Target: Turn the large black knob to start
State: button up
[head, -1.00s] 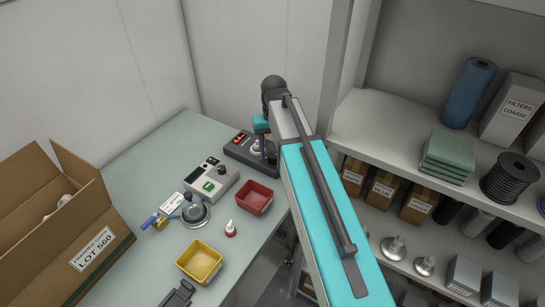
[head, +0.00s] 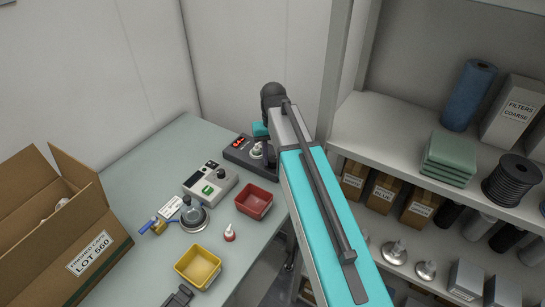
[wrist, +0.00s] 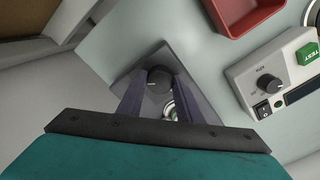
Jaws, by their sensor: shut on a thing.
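The large black knob (wrist: 158,79) with a pale pointer line sits on a dark grey box (wrist: 150,100) in the wrist view. My gripper (wrist: 157,74) has its two fingers on either side of the knob and is shut on it. A round metal part (wrist: 170,110) on the same box shows between the fingers, partly hidden. In the head view the dark box (head: 238,153) with a red lit display stands at the back right of the table.
A red bin (head: 254,202), yellow bin (head: 198,267), small bottle (head: 229,233) and domed fixture (head: 194,220) lie nearer. A carton (head: 60,240) is left; loaded shelves (head: 390,140) are right.

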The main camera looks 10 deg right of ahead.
jog(key=shift+n, duration=0.3)
jog(key=n, duration=0.5)
jog(key=shift+n, duration=0.4)
jog(key=n+p, duration=0.1)
jog(key=n, duration=1.7)
jog(key=shift+n, duration=0.3)
jog(key=o, duration=1)
jog(key=shift+o, duration=0.2)
